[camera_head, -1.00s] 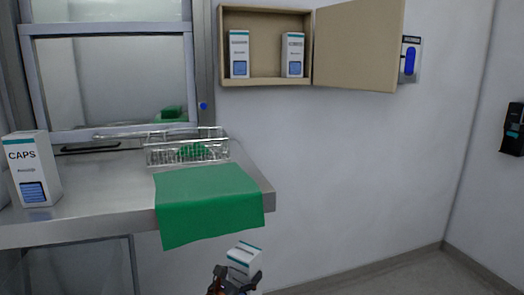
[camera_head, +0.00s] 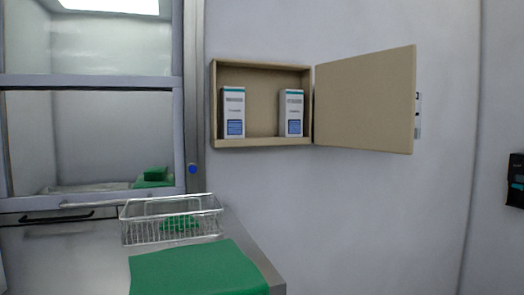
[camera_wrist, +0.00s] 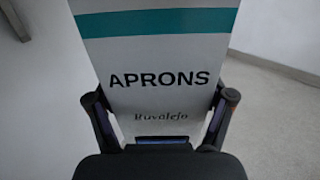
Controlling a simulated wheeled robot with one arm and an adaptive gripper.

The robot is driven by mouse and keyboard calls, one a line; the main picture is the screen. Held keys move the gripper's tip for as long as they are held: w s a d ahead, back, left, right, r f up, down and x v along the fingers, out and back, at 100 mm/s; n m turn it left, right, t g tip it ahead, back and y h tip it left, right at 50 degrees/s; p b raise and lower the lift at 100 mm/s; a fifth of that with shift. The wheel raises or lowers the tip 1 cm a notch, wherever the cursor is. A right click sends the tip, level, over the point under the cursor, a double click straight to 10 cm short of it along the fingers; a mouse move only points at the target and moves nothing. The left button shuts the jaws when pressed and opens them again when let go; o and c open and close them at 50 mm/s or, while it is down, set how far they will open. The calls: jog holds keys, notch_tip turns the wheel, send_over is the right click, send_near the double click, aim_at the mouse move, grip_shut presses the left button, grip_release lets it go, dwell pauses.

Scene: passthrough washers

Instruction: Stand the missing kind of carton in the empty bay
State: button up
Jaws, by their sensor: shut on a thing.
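My gripper (camera_wrist: 160,118) is shut on a white carton (camera_wrist: 155,55) with a teal band and the word APRONS, seen close up in the wrist view. My gripper and this carton are out of the head view. In the head view an open wooden wall cabinet (camera_head: 262,142) holds two white cartons with teal tops and blue labels. The left carton (camera_head: 233,112) stands upright at the left side and the right carton (camera_head: 291,113) stands upright at the right side. Their print is too small to read. The bay between them (camera_head: 262,105) is empty.
The cabinet door (camera_head: 365,100) stands open to the right. Below left is a steel counter (camera_head: 60,260) with a wire basket (camera_head: 135,230) and a green cloth (camera_head: 195,272) over its edge. A sash window (camera_head: 95,80) is at left. A black dispenser (camera_head: 516,180) hangs at far right.

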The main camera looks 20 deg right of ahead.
notch_tip(320, 180, up, 5)
jog(key=p, duration=0.4)
jog(key=shift+p, duration=0.4)
jog(key=shift+f, duration=0.1)
dwell(1.4)
